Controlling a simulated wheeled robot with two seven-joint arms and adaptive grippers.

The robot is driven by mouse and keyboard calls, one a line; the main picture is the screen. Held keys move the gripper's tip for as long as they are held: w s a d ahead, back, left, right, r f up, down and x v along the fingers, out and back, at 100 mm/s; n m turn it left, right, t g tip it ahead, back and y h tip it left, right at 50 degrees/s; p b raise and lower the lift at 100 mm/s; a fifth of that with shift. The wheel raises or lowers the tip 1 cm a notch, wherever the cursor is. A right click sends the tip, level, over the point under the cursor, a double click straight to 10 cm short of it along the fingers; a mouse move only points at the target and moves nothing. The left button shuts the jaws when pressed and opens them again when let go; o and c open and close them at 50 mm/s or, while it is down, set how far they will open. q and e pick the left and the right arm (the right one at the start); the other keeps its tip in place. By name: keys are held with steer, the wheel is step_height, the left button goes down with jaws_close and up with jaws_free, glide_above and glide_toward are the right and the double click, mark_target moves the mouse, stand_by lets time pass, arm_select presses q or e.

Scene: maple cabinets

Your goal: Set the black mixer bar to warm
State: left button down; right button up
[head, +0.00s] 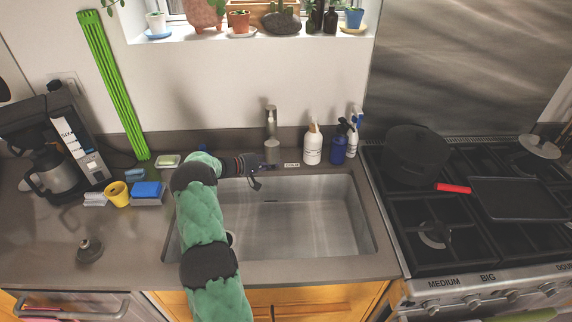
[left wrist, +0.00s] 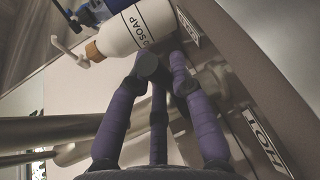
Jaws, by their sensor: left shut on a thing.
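The faucet (head: 271,118) stands behind the sink, and its metal body (left wrist: 50,132) crosses the left wrist view. My left gripper (head: 258,170) is at the faucet's base, at the sink's back edge. In the left wrist view its purple fingers (left wrist: 160,78) close around a dark round-ended piece (left wrist: 147,66), which looks like the mixer bar. The fingers hide most of it, so its exact angle cannot be told. A HOT label (left wrist: 262,140) lies on the counter right of the fingers. A second label (left wrist: 188,28) is farther off, its text unreadable. My right gripper is not in view.
A white soap bottle (head: 312,147) and blue spray bottle (head: 339,148) stand right of the faucet. The empty sink (head: 310,215) lies in front. A stove (head: 450,260) is at the right. A yellow cup (head: 117,193) and sponges are at the left.

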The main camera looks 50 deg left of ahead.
arm_select(q)
steer(key=shift+f, duration=0.15)
steer(key=c, duration=1.1)
jaws_free()
steer(key=v, duration=1.2)
steer(key=shift+a, duration=0.1)
